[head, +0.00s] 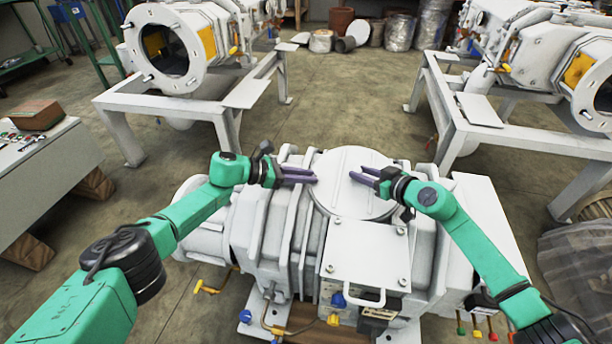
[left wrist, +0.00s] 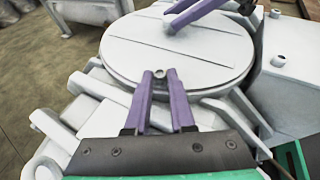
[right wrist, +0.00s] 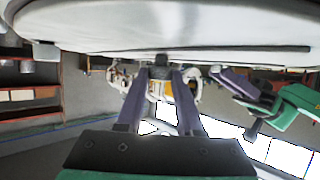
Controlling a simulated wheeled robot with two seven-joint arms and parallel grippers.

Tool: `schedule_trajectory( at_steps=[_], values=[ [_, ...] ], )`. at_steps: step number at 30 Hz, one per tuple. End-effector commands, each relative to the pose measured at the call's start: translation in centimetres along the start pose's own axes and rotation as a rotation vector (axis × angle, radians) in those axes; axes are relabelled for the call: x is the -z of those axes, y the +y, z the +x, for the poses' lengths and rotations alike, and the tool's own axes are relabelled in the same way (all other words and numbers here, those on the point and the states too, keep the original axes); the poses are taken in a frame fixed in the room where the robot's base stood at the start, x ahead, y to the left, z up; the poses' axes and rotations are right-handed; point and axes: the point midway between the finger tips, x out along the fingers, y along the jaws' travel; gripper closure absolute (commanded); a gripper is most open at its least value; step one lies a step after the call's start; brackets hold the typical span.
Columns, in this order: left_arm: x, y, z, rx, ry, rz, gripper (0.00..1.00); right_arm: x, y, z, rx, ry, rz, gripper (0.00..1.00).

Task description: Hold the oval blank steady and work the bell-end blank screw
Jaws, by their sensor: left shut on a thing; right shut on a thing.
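The oval blank (head: 345,198) is a pale, flat, rounded cover on top of the grey pump body; it also shows in the left wrist view (left wrist: 175,50). My left gripper (head: 316,177) is at the cover's left rim, its purple fingers closed around a small grey screw-like piece (left wrist: 159,73), which I take as the bell-end blank screw. My right gripper (head: 353,170) is above the cover, its fingers shut at a small dark block (right wrist: 161,60) against the cover's face, seen along the top of the right wrist view. The fingers partly hide both held pieces.
The pump body (head: 300,235) stands below both arms, with a bolted plate (head: 366,250) and a front handle (head: 365,300). Similar machines stand on white frames (head: 225,115) at the back left and back right. Concrete floor is clear between them.

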Motion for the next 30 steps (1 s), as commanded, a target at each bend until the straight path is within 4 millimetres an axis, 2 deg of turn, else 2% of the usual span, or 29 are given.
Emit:
schedule_trajectory(
  at_steps=[5,6,8,17,20,23,30],
  values=[
    [-0.3,-0.2,0.1,0.006,-0.006,0.001,1.0,0.0,0.0,0.0,0.0,0.0,0.002,1.0],
    [-0.3,-0.2,0.1,0.006,-0.007,0.0,0.7,0.0,0.0,0.0,0.0,0.0,0.002,1.0],
    [-0.3,-0.2,0.1,0.006,-0.006,0.0,0.47,0.0,0.0,0.0,0.0,0.0,0.002,1.0],
    [-0.1,-0.1,0.0,0.003,-0.003,0.0,0.47,0.0,0.0,0.0,0.0,0.001,0.002,1.0],
    [0.0,0.0,-0.8,0.001,-0.002,-0.001,0.47,0.0,0.0,0.0,0.0,0.001,0.002,1.0],
    [0.0,0.0,-2.7,0.0,-0.003,-0.001,0.47,0.0,0.0,0.0,-0.001,0.001,0.002,1.0],
    [0.0,0.0,-9.2,0.0,-0.002,0.0,0.47,0.0,0.0,0.0,-0.001,0.001,0.002,1.0]
  ],
)
